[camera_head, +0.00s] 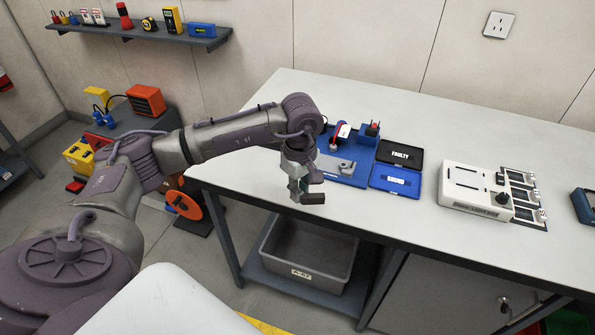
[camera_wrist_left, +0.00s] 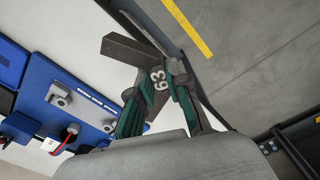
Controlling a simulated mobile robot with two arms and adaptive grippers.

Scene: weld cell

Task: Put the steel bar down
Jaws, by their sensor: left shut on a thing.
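The steel bar (camera_head: 313,198) is a short, dark grey-brown piece at the tip of my left gripper (camera_head: 300,190). In the left wrist view the bar (camera_wrist_left: 128,50) sticks out past the fingers, and a white "63" shows between them. My left gripper (camera_wrist_left: 158,95), with green-padded fingers, is shut on the bar. It hangs at the front edge of the white workbench (camera_head: 400,225), left of the blue fixture board (camera_head: 345,178). I cannot tell whether the bar touches the bench top. My right gripper is not in view.
Black "FAULTY" (camera_head: 400,156) and blue "SOUND" (camera_head: 396,180) trays lie beside the fixture board. A white device (camera_head: 475,190) stands farther right. A grey bin (camera_head: 310,255) sits on the lower shelf. The bench front between the gripper and the device is clear.

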